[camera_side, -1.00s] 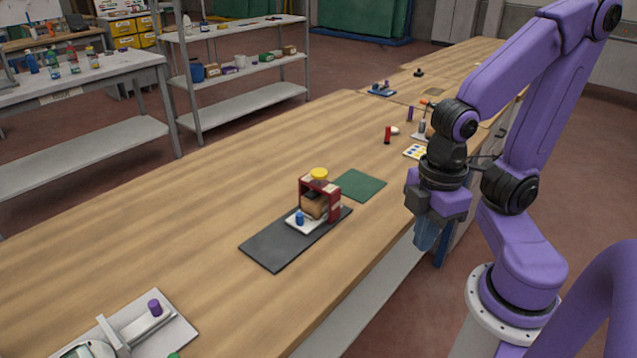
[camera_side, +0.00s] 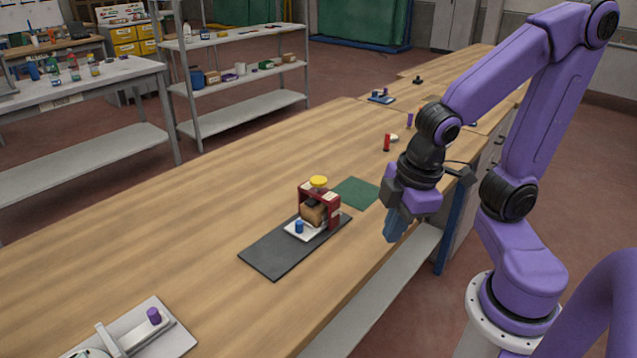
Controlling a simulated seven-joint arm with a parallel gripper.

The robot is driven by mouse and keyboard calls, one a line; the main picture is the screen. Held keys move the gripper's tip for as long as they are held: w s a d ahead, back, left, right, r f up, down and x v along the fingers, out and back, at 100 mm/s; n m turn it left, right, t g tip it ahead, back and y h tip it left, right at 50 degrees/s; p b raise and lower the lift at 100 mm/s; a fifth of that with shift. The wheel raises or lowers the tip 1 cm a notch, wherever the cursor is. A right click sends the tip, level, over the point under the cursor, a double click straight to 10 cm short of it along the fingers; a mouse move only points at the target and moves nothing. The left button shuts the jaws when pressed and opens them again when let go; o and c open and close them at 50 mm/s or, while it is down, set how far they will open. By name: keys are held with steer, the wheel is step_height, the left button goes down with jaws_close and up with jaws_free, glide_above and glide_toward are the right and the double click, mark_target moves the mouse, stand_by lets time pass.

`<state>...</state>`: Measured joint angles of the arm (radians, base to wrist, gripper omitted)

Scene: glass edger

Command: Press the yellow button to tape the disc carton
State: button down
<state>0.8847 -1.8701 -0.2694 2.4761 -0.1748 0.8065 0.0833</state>
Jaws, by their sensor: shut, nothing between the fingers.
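The yellow button (camera_side: 318,182) sits on top of a small dark red frame (camera_side: 333,208). Inside the frame is a brown carton (camera_side: 312,214) on a white plate (camera_side: 301,232), with a blue peg (camera_side: 299,227) in front of it. The frame and plate stand at the far end of a dark grey mat (camera_side: 275,252) on the wooden bench. My gripper (camera_side: 393,232) is shut and empty, pointing down near the bench's right edge. It is to the right of the frame and apart from the button.
A green mat (camera_side: 356,192) lies just behind the frame. A red cylinder (camera_side: 387,142) and a purple one (camera_side: 410,120) stand further back. A grey plate with a purple knob (camera_side: 154,316) is at the front left. The bench left of the mats is clear.

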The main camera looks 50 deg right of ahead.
steer(key=w+d+r+m+t, duration=0.1)
steer(key=w+r+t, duration=0.15)
steer(key=w, duration=0.85)
steer(key=r+t+y, duration=0.1)
steer(key=t, duration=0.3)
glide_above(322, 181)
steer(key=shift+r+n, duration=0.1)
steer(key=shift+n, duration=0.3)
steer(key=shift+f, duration=4.4)
steer(key=shift+f, duration=0.15)
steer(key=shift+f, duration=0.25)
